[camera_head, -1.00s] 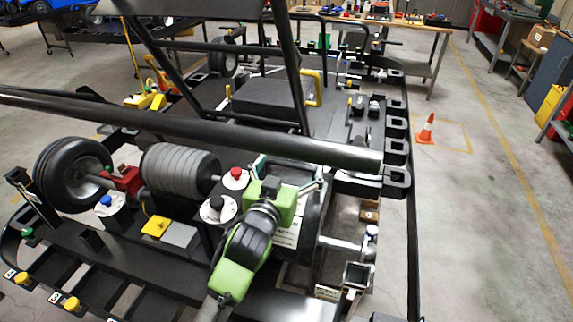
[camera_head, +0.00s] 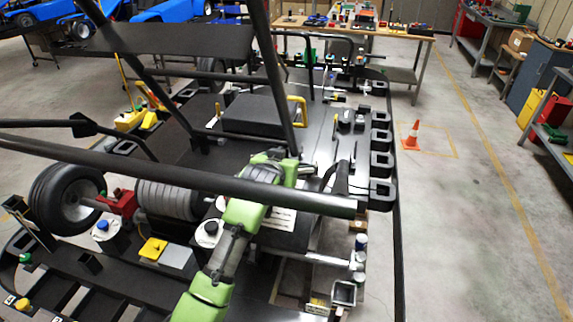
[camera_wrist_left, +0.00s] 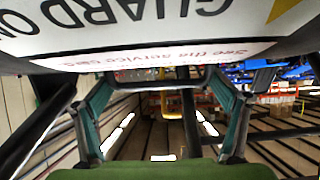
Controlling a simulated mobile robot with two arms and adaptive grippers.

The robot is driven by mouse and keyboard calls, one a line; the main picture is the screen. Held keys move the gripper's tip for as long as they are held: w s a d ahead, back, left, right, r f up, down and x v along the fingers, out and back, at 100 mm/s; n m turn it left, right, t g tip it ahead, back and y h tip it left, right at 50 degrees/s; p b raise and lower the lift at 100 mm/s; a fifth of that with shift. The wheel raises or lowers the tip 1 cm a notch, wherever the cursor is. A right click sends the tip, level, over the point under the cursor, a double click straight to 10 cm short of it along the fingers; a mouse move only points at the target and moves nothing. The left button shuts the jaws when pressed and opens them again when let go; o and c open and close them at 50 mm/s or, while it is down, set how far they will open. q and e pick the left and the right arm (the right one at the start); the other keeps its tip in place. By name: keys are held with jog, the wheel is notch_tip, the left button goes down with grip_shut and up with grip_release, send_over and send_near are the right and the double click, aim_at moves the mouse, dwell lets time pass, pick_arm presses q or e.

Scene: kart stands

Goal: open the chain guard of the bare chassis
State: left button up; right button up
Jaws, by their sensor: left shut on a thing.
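My left gripper (camera_head: 300,172), at the end of the green arm, is over the rear right of the bare chassis (camera_head: 200,160); its fingertips are hard to make out in the head view. In the left wrist view the teal fingers of the left gripper (camera_wrist_left: 158,80) are shut on the dark edge or handle of the chain guard (camera_wrist_left: 150,22). The guard carries an upside-down white "GUARD ON" label, close to the camera. In the head view the guard (camera_head: 282,218) is partly hidden by my arm and a black frame tube. My right gripper is not in view.
A long black tube (camera_head: 150,172) crosses near my arm, and sloping frame bars (camera_head: 275,80) rise behind it. A wheel (camera_head: 66,195) and a grey ribbed cylinder (camera_head: 170,200) are at the left. An orange cone (camera_head: 412,137) stands on open floor at the right.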

pick_arm(q)
jog(key=shift+a+f, duration=0.15)
jog(key=shift+f, duration=0.05)
jog(key=o, duration=1.3)
jog(key=shift+w, duration=0.15)
jog(key=v, duration=1.2)
